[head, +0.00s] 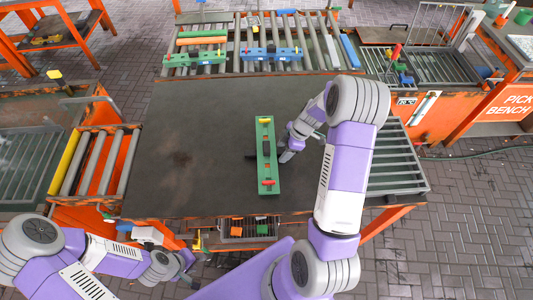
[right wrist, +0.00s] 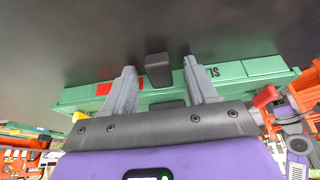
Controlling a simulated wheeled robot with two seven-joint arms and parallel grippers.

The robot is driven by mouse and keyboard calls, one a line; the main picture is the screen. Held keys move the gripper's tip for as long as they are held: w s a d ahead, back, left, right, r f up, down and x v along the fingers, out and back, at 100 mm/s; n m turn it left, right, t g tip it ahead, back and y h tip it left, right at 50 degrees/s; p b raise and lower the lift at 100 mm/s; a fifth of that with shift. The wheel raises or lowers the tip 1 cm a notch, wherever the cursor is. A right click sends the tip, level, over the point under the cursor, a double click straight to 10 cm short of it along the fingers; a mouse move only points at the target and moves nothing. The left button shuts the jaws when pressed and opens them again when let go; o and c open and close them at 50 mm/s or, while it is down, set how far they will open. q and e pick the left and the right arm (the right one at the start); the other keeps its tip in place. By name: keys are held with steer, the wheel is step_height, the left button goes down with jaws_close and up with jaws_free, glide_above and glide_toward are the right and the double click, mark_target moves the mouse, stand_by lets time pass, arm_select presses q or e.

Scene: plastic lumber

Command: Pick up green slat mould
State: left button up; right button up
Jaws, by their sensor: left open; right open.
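The green slat mould (head: 266,170) lies lengthwise on the dark table, with a red part at its near end and a black handle sticking out to its left. In the right wrist view the mould (right wrist: 235,70) runs across the picture, with a black handle (right wrist: 158,70) on its far side. My right gripper (head: 284,156) is at the mould's right side, around mid-length. Its two fingers are apart and overlap the mould in the right wrist view; I cannot tell whether they touch it. My left gripper (head: 186,262) is open and empty, low at the table's near left.
The dark table top (head: 190,130) is otherwise clear. A roller rack (head: 225,68) behind it holds another green mould (head: 195,59) and a blue mould (head: 271,54). Roller conveyors (head: 97,165) stand at left, and a slatted rack (head: 398,160) at right. A bin (head: 250,229) sits below the near edge.

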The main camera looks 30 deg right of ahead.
steer(key=shift+c, duration=0.4)
jaws_close()
steer(key=shift+w+r, duration=0.1)
stand_by(0.8)
